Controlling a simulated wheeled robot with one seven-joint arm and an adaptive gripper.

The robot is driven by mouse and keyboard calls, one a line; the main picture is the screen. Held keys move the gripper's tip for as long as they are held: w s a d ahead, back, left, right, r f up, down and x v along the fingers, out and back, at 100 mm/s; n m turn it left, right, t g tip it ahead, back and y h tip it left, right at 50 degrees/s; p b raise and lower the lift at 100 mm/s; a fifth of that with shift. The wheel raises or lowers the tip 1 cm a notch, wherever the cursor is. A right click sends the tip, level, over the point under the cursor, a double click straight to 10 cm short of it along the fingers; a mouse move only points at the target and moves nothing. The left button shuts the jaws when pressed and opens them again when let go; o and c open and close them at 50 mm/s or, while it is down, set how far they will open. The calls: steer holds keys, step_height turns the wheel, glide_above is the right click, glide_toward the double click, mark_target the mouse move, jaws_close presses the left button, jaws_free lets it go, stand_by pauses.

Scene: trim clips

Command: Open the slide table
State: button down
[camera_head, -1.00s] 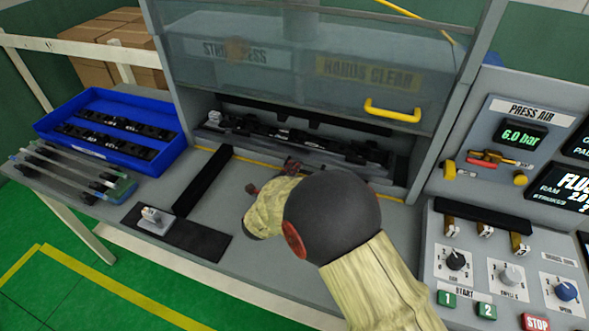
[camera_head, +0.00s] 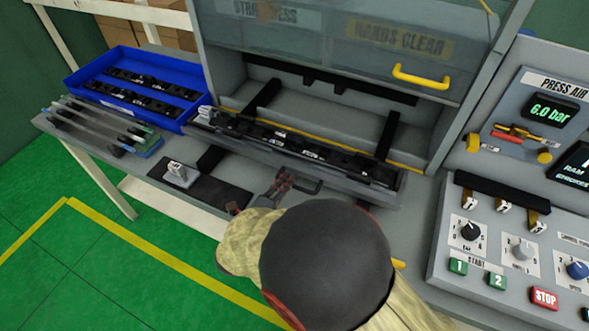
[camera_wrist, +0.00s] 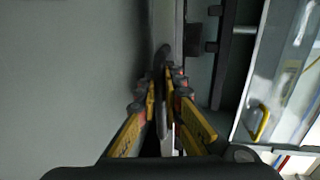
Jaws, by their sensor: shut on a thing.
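The slide table (camera_head: 345,160) is a long grey plate carrying a dark fixture, drawn out of the press opening on two black rails. Its dark handle (camera_head: 305,184) sticks out at the front edge. My gripper (camera_head: 284,180) is at this handle in the head view, its red-tipped fingers partly hidden by my wrist. In the wrist view, the yellow fingers of my gripper (camera_wrist: 162,90) are shut on a thin upright-looking grey bar, the handle (camera_wrist: 161,62).
A raised clear guard with a yellow handle (camera_head: 421,77) hangs above the opening. A blue tray (camera_head: 140,85) with black trim parts stands at the left. A grey block (camera_head: 180,175) sits on a black strip in front. The control panel (camera_head: 520,235) is at the right.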

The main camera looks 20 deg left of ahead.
steer(key=shift+s+a+f, duration=0.1)
steer(key=shift+s+a, duration=0.05)
steer(key=shift+s, duration=0.8)
steer(key=c, duration=2)
jaws_free()
steer(key=shift+o, duration=0.4)
steer(key=v, duration=1.2)
steer(key=shift+w, duration=0.1)
